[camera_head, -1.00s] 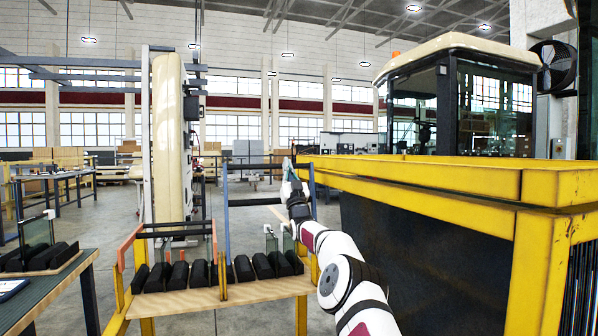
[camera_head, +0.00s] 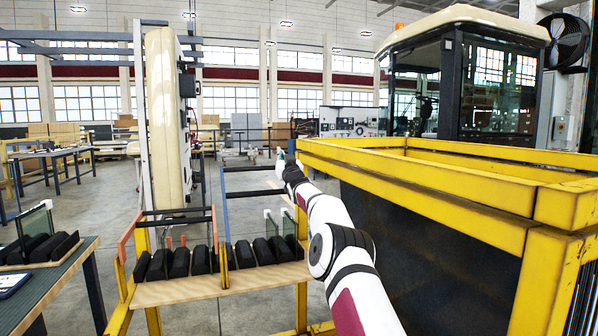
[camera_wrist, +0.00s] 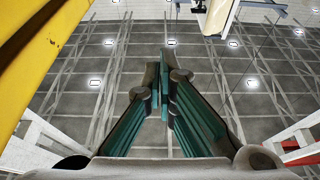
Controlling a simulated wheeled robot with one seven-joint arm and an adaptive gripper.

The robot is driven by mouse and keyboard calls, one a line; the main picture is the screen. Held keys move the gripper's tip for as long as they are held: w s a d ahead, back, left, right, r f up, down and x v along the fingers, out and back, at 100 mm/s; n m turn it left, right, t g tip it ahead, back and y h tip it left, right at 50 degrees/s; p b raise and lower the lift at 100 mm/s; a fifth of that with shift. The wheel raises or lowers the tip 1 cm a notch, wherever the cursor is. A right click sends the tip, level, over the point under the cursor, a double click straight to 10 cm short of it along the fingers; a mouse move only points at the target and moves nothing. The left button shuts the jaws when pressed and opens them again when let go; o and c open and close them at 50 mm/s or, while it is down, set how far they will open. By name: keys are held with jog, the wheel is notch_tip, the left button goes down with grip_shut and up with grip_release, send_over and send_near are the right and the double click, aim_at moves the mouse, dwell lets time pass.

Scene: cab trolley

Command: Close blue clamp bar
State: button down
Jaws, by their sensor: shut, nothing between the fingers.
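The blue clamp bar (camera_head: 224,215) stands raised on the trolley in the head view. It is a blue frame with dark crossbars, and its right side is partly hidden by my arm. My gripper (camera_head: 280,157) is at the top right end of this frame. I cannot tell whether it touches the bar. In the wrist view my gripper (camera_wrist: 166,78) points up at the ceiling, its teal-and-dark fingers shut with nothing between them. The bar cannot be made out in the wrist view.
An orange clamp bar (camera_head: 127,237) with dark crossbars sits left on the trolley, above black padded slots (camera_head: 178,262). Glass panes stand at the slots' right. A large yellow-framed bin (camera_head: 425,190) crowds my arm's right side. A dark table (camera_head: 48,285) stands left.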

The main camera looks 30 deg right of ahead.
jog(key=shift+s, duration=0.2)
dwell(0.4)
jog(key=v, duration=1.1)
jog(key=shift+s+f, duration=0.2)
jog(key=shift+s, duration=0.05)
jog(key=shift+s+a, duration=0.1)
jog(key=shift+a, duration=0.1)
